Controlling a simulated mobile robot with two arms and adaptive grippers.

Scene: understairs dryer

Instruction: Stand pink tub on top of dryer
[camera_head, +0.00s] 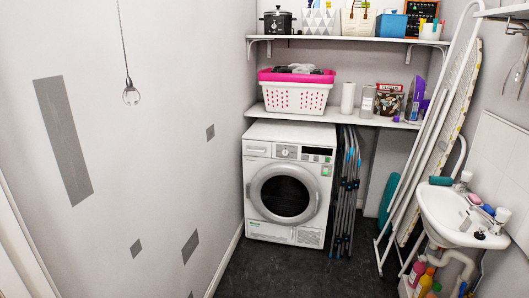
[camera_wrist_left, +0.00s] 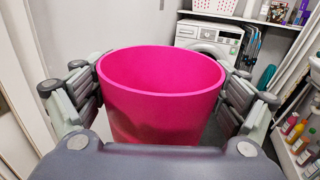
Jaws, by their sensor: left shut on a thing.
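The pink tub (camera_wrist_left: 160,118) fills the middle of the left wrist view, upright with its open round mouth up and empty as far as I see. My left gripper (camera_wrist_left: 162,78) is shut on it, one finger on each side. The tub's base is hidden. The white dryer (camera_head: 289,185) stands at the back in the head view, its round door shut and its top clear. It also shows behind the tub in the left wrist view (camera_wrist_left: 211,36), some way off. Neither gripper nor the tub is in the head view.
A low shelf (camera_head: 345,118) above the dryer holds a pink-and-white laundry basket (camera_head: 295,93) and several items. A folded airer (camera_head: 346,185) stands right of the dryer. An ironing board (camera_head: 440,130) and a sink (camera_head: 459,214) are at the right. Dark floor lies clear before the dryer.

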